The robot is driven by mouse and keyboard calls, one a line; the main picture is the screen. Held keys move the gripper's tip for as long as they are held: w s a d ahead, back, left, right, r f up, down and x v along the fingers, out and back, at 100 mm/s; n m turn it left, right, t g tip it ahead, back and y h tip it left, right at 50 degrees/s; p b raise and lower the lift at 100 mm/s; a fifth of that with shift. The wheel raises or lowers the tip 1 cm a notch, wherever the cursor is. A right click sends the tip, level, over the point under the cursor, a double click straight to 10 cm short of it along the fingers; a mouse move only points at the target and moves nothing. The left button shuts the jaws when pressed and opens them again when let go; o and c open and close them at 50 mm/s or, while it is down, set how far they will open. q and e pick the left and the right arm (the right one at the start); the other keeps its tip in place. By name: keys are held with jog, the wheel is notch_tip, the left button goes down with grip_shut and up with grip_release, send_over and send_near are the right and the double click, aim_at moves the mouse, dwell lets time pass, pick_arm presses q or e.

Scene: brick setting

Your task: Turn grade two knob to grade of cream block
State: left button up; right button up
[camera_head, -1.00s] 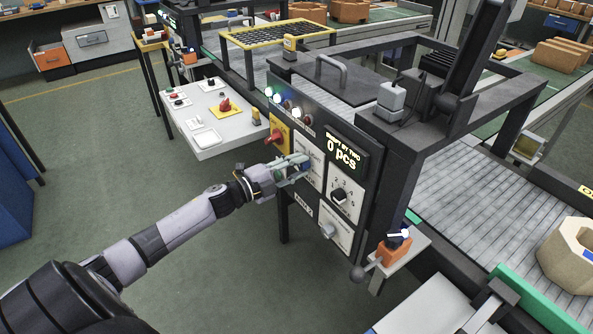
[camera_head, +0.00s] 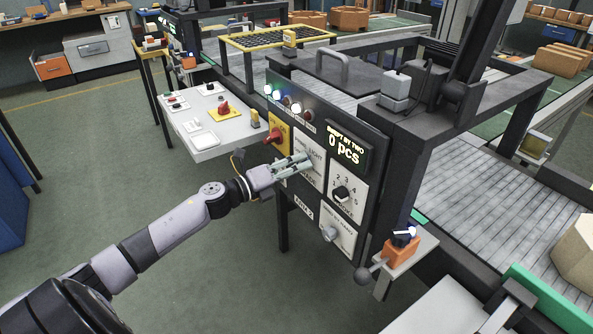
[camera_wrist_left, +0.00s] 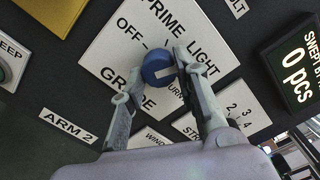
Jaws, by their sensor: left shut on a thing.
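A blue round knob (camera_wrist_left: 158,66) sits on a white dial plate (camera_wrist_left: 110,52) marked OFF, PRIME, LIGHT and GRADE; other lettering is partly hidden. The fingers of my left gripper (camera_wrist_left: 157,74) are on both sides of the knob, shut on it. I cannot tell for sure which mark the knob points to. In the head view, my left gripper (camera_head: 302,162) reaches the control panel and hides the knob. A cream block (camera_head: 576,255) with angled sides is on the conveyor at the right edge, cut off by the frame. My right gripper is not in view.
Beside the dial are a red knob on yellow (camera_head: 272,136), a numbered black knob (camera_head: 341,194), and a grey knob (camera_head: 329,234). A lit display (camera_head: 346,147) reads 0 pcs. An orange box with a lever (camera_head: 401,247) juts out at the lower right.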

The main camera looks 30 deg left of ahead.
pick_arm(q)
jog(key=shift+f+m, duration=0.1)
jog(key=shift+m, duration=0.3)
jog(key=o, duration=1.2)
jog(key=shift+c, duration=0.2)
jog(key=v, duration=1.2)
